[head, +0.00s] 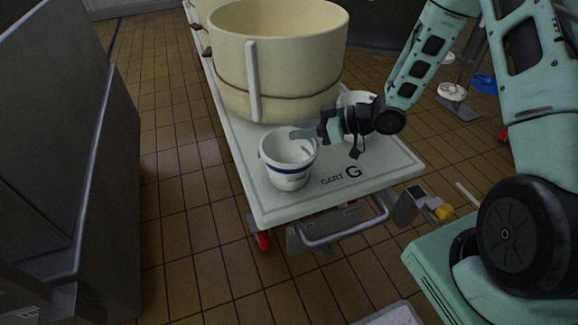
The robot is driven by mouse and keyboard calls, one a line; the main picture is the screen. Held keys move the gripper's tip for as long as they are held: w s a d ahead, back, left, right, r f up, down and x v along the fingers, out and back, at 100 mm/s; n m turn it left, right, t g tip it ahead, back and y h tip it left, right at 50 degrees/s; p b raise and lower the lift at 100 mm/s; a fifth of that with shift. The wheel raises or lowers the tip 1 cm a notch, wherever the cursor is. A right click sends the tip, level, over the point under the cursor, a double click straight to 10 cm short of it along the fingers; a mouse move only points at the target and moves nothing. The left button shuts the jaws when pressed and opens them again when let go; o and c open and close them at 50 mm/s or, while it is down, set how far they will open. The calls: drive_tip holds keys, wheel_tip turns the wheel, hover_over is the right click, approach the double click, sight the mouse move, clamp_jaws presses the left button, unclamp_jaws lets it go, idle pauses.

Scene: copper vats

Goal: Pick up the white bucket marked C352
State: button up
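A white bucket (287,176) with a blue band stands upright near the front of a white cart top marked "CART G" (378,181). Small dark lettering shows on its front, too small to read as C352. My gripper (306,138) reaches in from the right, with its fingers at the bucket's right rim and partly over its opening. I cannot tell whether the fingers touch the rim or how far apart they are. A second white bucket (357,99) stands behind my gripper, partly hidden by it.
A large cream vat (290,65) stands on the cart just behind the buckets. The cart has a metal handle (345,229) at its front. A grey metal cabinet (85,190) stands at the left, with open tiled floor between it and the cart.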

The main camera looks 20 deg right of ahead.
drive_tip(key=shift+w+a+f, duration=0.1)
drive_tip(key=shift+w+a, duration=0.05)
drive_tip(key=shift+a, duration=0.1)
clamp_jaws()
